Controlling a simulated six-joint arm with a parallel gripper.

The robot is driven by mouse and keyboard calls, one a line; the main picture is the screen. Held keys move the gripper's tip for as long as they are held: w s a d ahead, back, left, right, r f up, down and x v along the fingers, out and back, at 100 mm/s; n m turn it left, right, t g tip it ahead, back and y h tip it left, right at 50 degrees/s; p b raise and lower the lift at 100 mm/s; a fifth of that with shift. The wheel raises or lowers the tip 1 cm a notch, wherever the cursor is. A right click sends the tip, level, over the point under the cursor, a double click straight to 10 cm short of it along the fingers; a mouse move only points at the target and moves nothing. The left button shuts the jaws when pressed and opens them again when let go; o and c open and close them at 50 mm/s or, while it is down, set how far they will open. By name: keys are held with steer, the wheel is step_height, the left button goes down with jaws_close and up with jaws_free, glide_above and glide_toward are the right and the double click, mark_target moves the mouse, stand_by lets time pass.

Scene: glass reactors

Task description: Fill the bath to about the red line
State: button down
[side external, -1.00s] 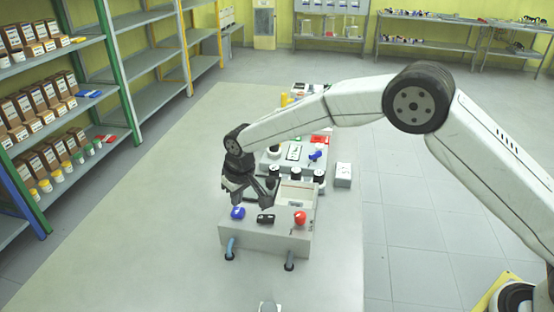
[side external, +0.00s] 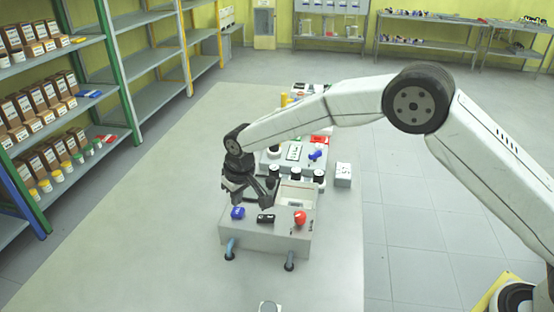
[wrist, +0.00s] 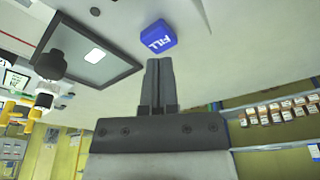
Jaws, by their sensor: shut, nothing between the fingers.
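The bath is a grey box (side external: 265,240) with an open basin (side external: 298,192) in its top; the wrist view shows the basin (wrist: 105,68) with a dark rim and a pale square patch inside. A blue knob (side external: 237,213) sits at its front left, a black switch (side external: 266,218) in the middle and a red knob (side external: 300,217) at the right. The blue knob reads FILL in the wrist view (wrist: 157,36). My gripper (wrist: 158,62) is shut and empty, its tips close to the blue knob; contact cannot be told. I cannot make out the red line or the water level.
More equipment with black caps and a blue handle (side external: 315,155) stands behind the bath. A small white box (side external: 343,174) stands to its right. The table (side external: 130,220) is clear to the left.

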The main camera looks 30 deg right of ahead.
steer(key=shift+f, duration=0.8)
steer(key=shift+f, duration=0.55)
stand_by(6.7)
